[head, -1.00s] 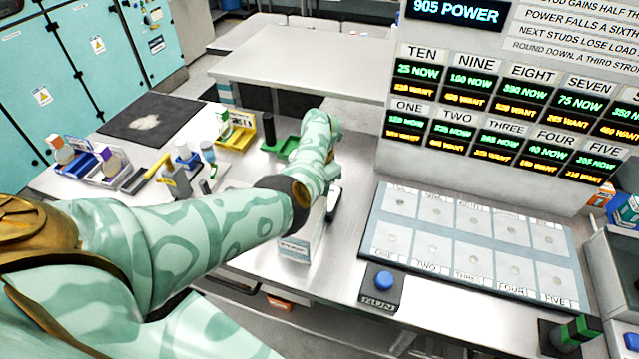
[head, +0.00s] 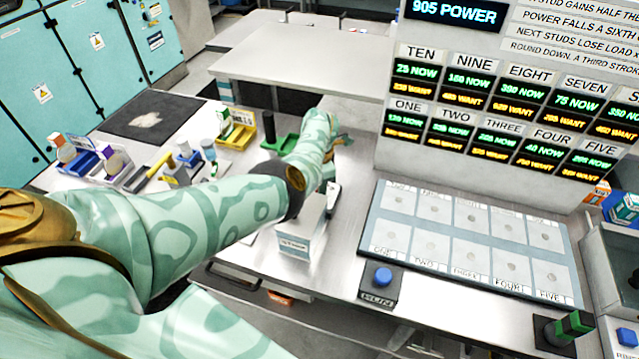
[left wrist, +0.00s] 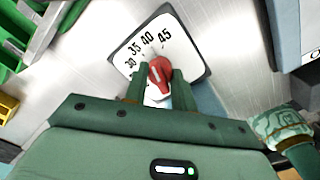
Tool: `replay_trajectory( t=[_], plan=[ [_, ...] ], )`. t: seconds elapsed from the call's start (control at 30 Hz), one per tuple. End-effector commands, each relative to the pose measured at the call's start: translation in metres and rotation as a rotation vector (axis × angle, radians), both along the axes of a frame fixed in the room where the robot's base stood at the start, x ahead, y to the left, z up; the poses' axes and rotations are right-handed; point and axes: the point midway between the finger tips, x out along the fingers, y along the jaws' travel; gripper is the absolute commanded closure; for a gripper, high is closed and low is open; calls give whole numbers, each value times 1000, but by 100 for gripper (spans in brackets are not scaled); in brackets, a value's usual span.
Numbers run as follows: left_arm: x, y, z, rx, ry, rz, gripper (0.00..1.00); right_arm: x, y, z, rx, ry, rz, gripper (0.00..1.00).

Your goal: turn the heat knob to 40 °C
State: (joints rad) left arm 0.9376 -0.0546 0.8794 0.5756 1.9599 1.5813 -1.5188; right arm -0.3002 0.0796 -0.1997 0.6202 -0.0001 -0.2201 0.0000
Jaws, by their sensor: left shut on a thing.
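In the left wrist view, the red heat knob (left wrist: 160,72) sits on a white dial plate (left wrist: 190,45) marked 30, 35, 40 and 45. My left gripper (left wrist: 158,84) is shut on the red knob, one green finger on each side. A pale pointer line shows on the knob, tipped toward the upper left, roughly on the 35 to 40 side; its exact reading is hard to tell. In the head view my left forearm hides the knob and most of the gripper. My right gripper is out of view.
Right of the hand lies a panel of numbered pads (head: 470,240), with a blue button (head: 383,275) in front. A green tray (head: 287,146) and yellow tray (head: 236,135) stand behind the arm. Coloured readouts (head: 500,110) rise at the back right.

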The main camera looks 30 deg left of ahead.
Motion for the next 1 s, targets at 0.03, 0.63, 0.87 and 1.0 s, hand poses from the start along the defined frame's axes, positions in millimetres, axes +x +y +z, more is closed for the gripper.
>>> replay_trajectory(
  t=[0.03, 0.63, 0.87, 1.0],
  plan=[
    [1, 0, 1, 0, -3, 0, 97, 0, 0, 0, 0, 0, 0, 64],
    [1, 0, 8, 1, -2, 3, 52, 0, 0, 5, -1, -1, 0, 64],
    [1, 0, 59, 1, -6, 4, 52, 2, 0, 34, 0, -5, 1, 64],
    [2, 0, 98, 1, -5, 3, 52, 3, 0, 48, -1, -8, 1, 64]
  ],
)
